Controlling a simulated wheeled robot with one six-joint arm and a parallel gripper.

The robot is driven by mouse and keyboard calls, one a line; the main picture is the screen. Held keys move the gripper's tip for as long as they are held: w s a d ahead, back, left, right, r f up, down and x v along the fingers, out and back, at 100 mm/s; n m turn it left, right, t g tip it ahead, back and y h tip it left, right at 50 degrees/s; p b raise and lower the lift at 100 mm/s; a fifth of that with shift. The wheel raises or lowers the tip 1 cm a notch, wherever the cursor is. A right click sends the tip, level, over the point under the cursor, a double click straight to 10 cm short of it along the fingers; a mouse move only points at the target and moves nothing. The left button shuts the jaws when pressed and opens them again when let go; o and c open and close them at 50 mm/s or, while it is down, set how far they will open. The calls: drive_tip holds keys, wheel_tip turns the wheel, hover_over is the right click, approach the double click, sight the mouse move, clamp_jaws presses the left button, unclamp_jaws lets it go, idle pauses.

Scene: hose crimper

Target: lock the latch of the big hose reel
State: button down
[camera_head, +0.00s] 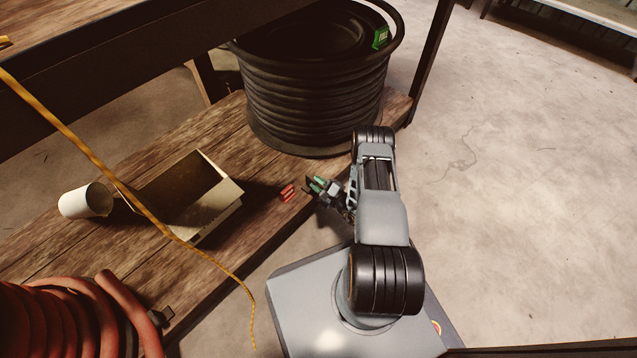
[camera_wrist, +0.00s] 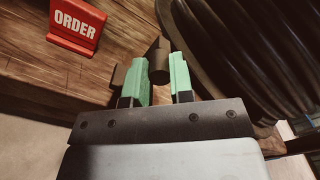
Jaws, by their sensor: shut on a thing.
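The big hose reel (camera_head: 315,105), wound with black hose, stands on the wooden shelf. Its coils also fill the right of the wrist view (camera_wrist: 235,45). My gripper (camera_head: 318,184) is at the shelf edge, in front of and below the reel. In the wrist view, the green fingers of my gripper (camera_wrist: 160,72) are shut on a dark rounded piece, which looks like the reel's latch (camera_wrist: 158,50). Whether the latch is locked cannot be told. In the head view the latch is too small and dark to make out.
A red ORDER sign (camera_wrist: 75,24) stands on the shelf left of my gripper; it also shows in the head view (camera_head: 287,192). An open cardboard box (camera_head: 215,212), a white cup (camera_head: 85,201) and a red hose reel (camera_head: 60,315) are further left. Floor is clear at right.

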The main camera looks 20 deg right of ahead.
drive_tip(key=shift+s, duration=0.1)
drive_tip(key=c, duration=1)
unclamp_jaws()
